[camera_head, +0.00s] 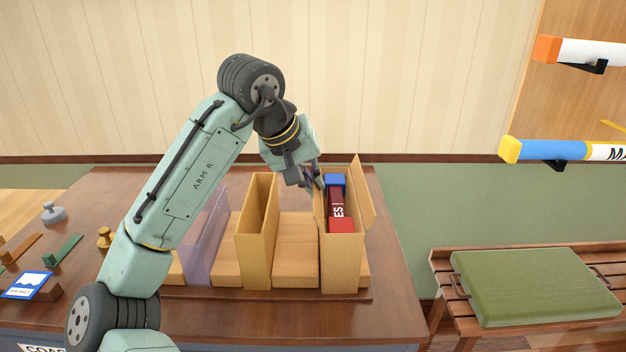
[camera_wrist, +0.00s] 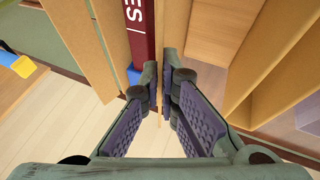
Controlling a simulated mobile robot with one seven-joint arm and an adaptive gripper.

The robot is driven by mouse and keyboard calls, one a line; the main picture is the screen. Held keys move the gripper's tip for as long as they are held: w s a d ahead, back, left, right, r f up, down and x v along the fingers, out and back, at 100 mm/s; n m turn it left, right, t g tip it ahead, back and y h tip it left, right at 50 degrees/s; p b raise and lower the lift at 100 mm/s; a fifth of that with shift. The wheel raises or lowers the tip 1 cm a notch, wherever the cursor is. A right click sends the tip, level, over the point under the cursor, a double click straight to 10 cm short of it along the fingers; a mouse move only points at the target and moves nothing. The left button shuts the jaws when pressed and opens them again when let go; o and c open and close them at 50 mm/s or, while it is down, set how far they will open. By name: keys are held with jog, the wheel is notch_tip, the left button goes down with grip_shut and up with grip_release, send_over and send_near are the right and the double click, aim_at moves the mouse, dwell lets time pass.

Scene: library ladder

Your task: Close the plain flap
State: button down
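The right-hand tan box (camera_head: 341,262) stands upright on the desk with its top open. A dark red book-like item with white letters (camera_head: 338,207) and blue and red pieces show inside. Its right flap (camera_head: 364,195) leans up and outward; it also shows in the wrist view (camera_wrist: 110,45). Its left flap or panel (camera_head: 318,210) stands about upright. My gripper (camera_head: 312,178) is at the top of this left panel. In the wrist view my gripper (camera_wrist: 163,78) has its fingertips close together on either side of the thin panel (camera_wrist: 175,25). I see no marking on either flap.
Another open tan box (camera_head: 257,235) and a translucent purple panel (camera_head: 205,240) stand to the left, with wooden blocks (camera_head: 296,250) between. Stamps and a blue card (camera_head: 28,285) lie at the desk's left. A bench with a green cushion (camera_head: 530,285) and wall-mounted poles (camera_head: 560,150) are at right.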

jog(key=shift+d+r+y, duration=0.1)
jog(key=shift+y, duration=0.2)
jog(key=y, duration=0.1)
jog(key=d+y, duration=0.1)
jog(key=y, duration=0.1)
jog(key=shift+r+m+y, duration=0.2)
jog(key=shift+m+y, duration=0.1)
jog(key=shift+m, duration=0.1)
jog(key=shift+d+f+m+y, duration=0.2)
jog(key=shift+d+m+y, duration=0.2)
jog(key=shift+y, duration=1)
jog(key=shift+d+f+m+y, duration=0.2)
jog(key=shift+d+y, duration=0.25)
jog(key=shift+y, duration=0.95)
jog(key=shift+d+f+m+y, duration=0.15)
jog(key=shift+d+m+y, duration=0.3)
jog(key=shift+y, duration=0.95)
jog(key=c, duration=2.3)
grip_release()
jog(key=o, duration=0.5)
jog(key=shift+c, duration=0.2)
